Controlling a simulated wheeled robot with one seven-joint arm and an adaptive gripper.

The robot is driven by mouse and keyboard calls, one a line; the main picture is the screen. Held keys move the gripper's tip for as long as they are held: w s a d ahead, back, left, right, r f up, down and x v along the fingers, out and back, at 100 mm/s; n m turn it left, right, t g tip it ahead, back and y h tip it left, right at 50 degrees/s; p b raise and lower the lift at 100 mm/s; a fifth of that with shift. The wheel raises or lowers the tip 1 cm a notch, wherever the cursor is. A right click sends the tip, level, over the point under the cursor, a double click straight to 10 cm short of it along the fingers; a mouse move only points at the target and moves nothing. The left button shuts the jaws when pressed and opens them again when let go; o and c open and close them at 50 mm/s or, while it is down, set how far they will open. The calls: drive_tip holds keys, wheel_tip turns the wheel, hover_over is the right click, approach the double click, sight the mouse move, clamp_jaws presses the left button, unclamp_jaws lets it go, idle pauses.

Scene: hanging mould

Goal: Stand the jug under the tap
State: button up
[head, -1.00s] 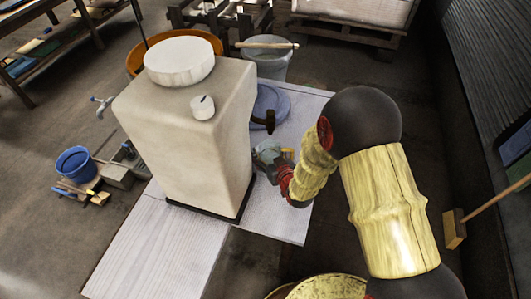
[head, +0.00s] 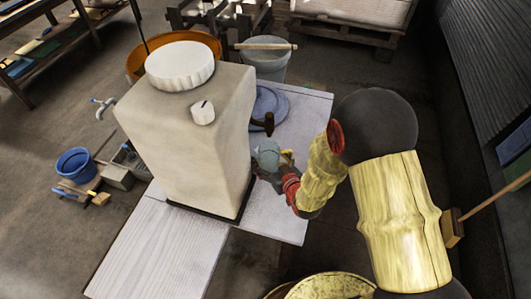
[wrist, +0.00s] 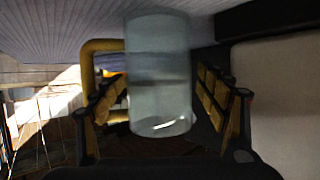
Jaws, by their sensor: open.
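The jug (head: 268,156) is a small grey-blue see-through cylinder beside the tank's right face, just below the tap in the picture. I cannot tell if it is exactly under the spout. In the wrist view the jug (wrist: 158,75) stands between my open fingers, with gaps on both sides; its yellow handle (wrist: 88,65) is at left. The dark tap (head: 266,122) juts from the right side of the cream tank (head: 180,140). My gripper (head: 274,172) is open around the jug's near side, partly hidden by the jug and my wrist.
The tank stands on a pale table (head: 150,245). A blue round dish (head: 270,100) lies behind the tap. A grey bucket (head: 265,62) and an orange tub (head: 135,62) stand behind. The table's right corner is clear.

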drive_tip(key=p+v, duration=0.1)
drive_tip(key=v, duration=0.6)
drive_tip(key=shift+s, duration=0.2)
drive_tip(key=d+r+m+g+h, duration=0.15)
drive_tip(key=d+r, duration=0.25)
drive_tip(key=r, duration=0.4)
drive_tip(key=d+r+m+g+h, duration=0.1)
drive_tip(key=d+r+h, duration=0.2)
drive_tip(key=d+r, duration=0.3)
drive_tip(key=s+d+r+m+g, duration=0.1)
drive_tip(key=s+r+g, duration=0.1)
drive_tip(key=s+r, duration=0.4)
drive_tip(key=s+d+r+g, duration=0.1)
drive_tip(key=s+r, duration=0.6)
drive_tip(key=s, duration=0.8)
drive_tip(key=shift+m+g, duration=0.35)
drive_tip(key=shift+g, duration=0.4)
drive_tip(key=shift+c, duration=0.2)
